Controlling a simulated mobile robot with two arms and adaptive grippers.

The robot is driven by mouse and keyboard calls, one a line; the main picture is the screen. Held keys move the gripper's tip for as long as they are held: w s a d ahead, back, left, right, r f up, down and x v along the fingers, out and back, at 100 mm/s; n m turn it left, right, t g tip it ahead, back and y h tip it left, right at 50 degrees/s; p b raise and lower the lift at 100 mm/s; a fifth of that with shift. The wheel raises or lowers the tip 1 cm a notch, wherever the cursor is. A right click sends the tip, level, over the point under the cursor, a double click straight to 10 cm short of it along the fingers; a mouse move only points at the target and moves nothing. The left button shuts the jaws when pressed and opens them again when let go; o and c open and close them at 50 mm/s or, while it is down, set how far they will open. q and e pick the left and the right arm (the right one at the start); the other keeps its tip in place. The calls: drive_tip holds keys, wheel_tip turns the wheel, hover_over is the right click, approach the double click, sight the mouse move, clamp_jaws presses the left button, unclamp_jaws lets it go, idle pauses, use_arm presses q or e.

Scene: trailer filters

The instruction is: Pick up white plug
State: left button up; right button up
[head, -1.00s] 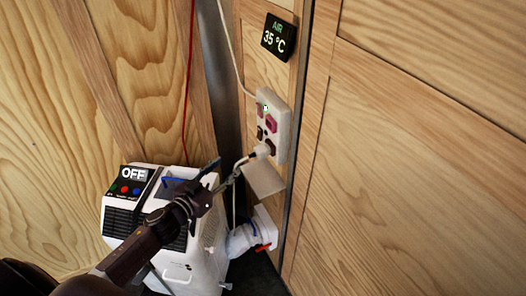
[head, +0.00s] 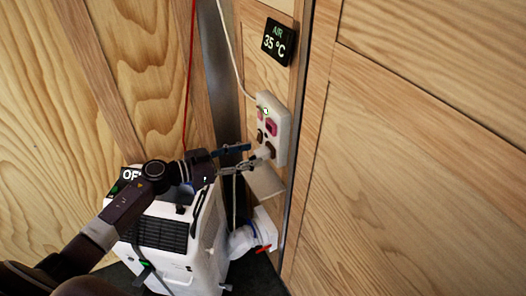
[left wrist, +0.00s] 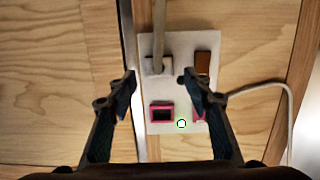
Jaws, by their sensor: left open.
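The white plug (head: 265,153) sits in a lower socket of the white wall outlet (head: 281,128). In the left wrist view the white plug (left wrist: 159,65) has a grey cable running up from it, on the outlet plate (left wrist: 180,48). My left gripper (head: 254,155) is open in front of the plug, its fingertips close to it. In the left wrist view the fingers of my left gripper (left wrist: 158,81) stand apart on either side of the plug, with a gap visible; I cannot tell the exact depth. My right gripper is not in view.
A white box unit (head: 209,245) with a partly covered panel stands below my left arm. A black display (head: 278,39) reading 35 °C hangs above the outlet. A white pipe fitting (head: 252,237) and a small white shelf-like piece (head: 265,183) are below it.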

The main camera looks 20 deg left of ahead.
sight(256, 153)
use_arm(q)
drive_tip(key=shift+x, duration=1.55)
drive_tip(key=shift+s, duration=0.1)
drive_tip(key=shift+c, duration=0.2)
clamp_jaws()
